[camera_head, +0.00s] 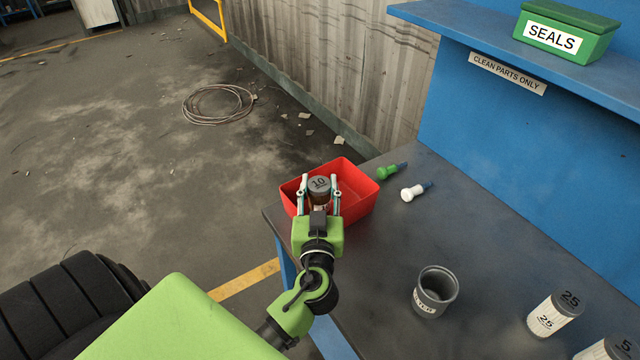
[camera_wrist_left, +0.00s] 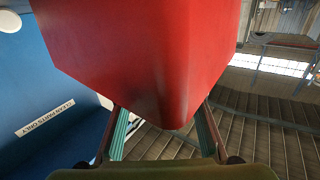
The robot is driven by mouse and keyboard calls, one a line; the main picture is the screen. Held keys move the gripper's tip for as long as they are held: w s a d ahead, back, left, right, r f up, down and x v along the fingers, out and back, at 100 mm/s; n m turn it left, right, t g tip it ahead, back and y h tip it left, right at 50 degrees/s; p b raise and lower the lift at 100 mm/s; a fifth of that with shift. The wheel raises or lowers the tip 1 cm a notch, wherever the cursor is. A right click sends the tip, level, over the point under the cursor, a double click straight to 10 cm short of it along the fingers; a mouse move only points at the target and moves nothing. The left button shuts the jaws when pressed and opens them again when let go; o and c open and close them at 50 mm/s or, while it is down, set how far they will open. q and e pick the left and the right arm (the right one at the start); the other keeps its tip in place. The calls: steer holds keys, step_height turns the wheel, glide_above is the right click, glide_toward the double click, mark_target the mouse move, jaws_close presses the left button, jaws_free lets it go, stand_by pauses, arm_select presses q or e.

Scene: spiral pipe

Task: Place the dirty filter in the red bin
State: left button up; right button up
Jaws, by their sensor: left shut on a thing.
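The dirty filter (camera_head: 319,186) has a grey lid marked 10 and a brownish body. It stands between the fingers of my left gripper (camera_head: 320,182), which is shut on it. The red bin (camera_head: 358,205) sits at the near left corner of the workbench. In the head view the gripper and filter are over the bin's left half; whether the filter touches the bin floor is hidden. In the left wrist view a large red surface (camera_wrist_left: 150,50), apparently the bin, covers the fingertips (camera_wrist_left: 165,115), and the filter cannot be made out. My right gripper is out of view.
The dark workbench (camera_head: 385,250) carries a green-handled tool (camera_head: 388,172), a white-handled tool (camera_head: 413,192), a grey cup (camera_head: 435,292) and white filters (camera_head: 555,314) at the right. A blue shelf (camera_head: 440,25) holds a green SEALS box (camera_head: 567,35). A coiled cable (camera_head: 218,104) lies on the floor.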

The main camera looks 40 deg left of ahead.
arm_select(q)
steer(key=o, duration=0.8)
steer(key=shift+f, duration=0.15)
steer(key=o, duration=0.4)
steer(key=shift+w+a+f, duration=0.1)
steer(key=shift+w+a, duration=0.05)
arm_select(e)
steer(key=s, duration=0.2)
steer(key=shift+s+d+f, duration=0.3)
